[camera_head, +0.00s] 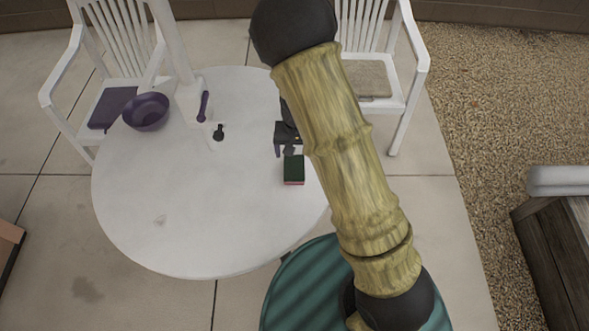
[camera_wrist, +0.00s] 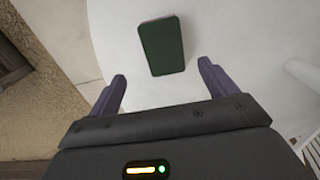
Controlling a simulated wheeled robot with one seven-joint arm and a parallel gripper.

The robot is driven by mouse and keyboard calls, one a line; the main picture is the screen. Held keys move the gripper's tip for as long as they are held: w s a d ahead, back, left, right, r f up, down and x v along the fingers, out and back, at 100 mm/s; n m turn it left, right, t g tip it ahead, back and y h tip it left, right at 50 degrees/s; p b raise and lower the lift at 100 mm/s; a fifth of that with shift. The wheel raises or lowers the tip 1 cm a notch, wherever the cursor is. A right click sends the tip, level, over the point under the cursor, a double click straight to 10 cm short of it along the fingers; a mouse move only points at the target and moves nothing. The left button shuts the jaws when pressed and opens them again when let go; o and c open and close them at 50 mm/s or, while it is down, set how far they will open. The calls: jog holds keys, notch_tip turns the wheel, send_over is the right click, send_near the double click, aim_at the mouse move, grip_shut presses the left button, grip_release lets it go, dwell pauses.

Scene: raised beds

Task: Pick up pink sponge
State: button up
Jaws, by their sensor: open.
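The pink sponge (camera_head: 293,171) lies on the round white table near its right edge. Its top is dark green, and a pink layer shows along its near side. In the wrist view the sponge (camera_wrist: 162,45) shows its green face, ahead of and between the fingers. My gripper (camera_head: 284,152) is just behind the sponge in the head view, partly hidden by my arm. In the wrist view my gripper (camera_wrist: 160,84) is open, with its two purple fingers spread and nothing between them. The sponge lies beyond the fingertips.
The white table (camera_head: 180,225) also bears a purple bowl (camera_head: 146,111), a purple utensil (camera_head: 203,106) and a small dark object (camera_head: 218,132). A white post rises near the bowl. White chairs (camera_head: 395,75) stand behind. The table's front is largely clear.

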aim_at(294, 167)
jog(key=shift+f, duration=1.2)
jog(key=shift+a+f, duration=0.15)
jog(key=shift+f, duration=1.15)
jog(key=shift+a+f, duration=0.15)
jog(key=shift+f, duration=1.15)
jog(key=c, duration=1.2)
jog(key=shift+o, duration=0.2)
jog(key=shift+r, duration=0.15)
